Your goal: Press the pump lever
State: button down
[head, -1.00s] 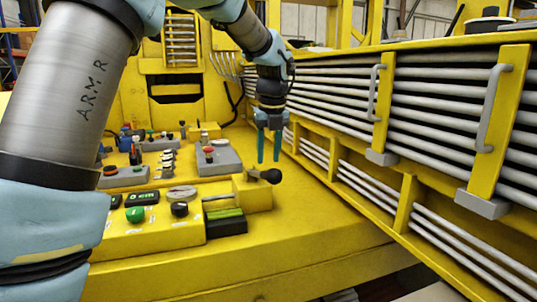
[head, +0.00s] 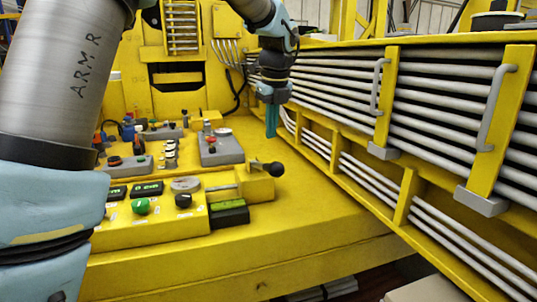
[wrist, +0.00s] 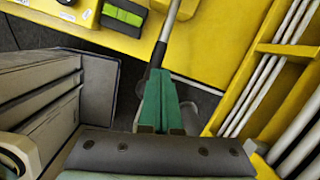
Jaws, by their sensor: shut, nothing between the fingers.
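In the wrist view the fingertips (wrist: 157,75) overlap the knob end; contact cannot be told.
A yellow panel with a green button (head: 140,206) and dark displays lies left of the lever. A grey control box (head: 222,150) stands behind it. Racks of grey pipes (head: 450,100) line the right side. The yellow deck (head: 310,210) right of the lever is clear.

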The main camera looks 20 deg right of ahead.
jog(key=s+a+r+n+t+h+b, duration=0.1)
jog(key=n+b, duration=0.7)
jog(key=n, duration=0.9)
jog(key=s+a+r+n+t+b, duration=0.1)
jog(key=r+n+b, duration=0.3)
jog(key=n+b, duration=0.5)
jog(key=s+a+n, duration=0.1)
jog(key=n, duration=0.7)
jog(key=shift+a+r+h, duration=0.3)
jog(key=shift+r+h, duration=0.05)
jog(key=shift+h, duration=0.05)
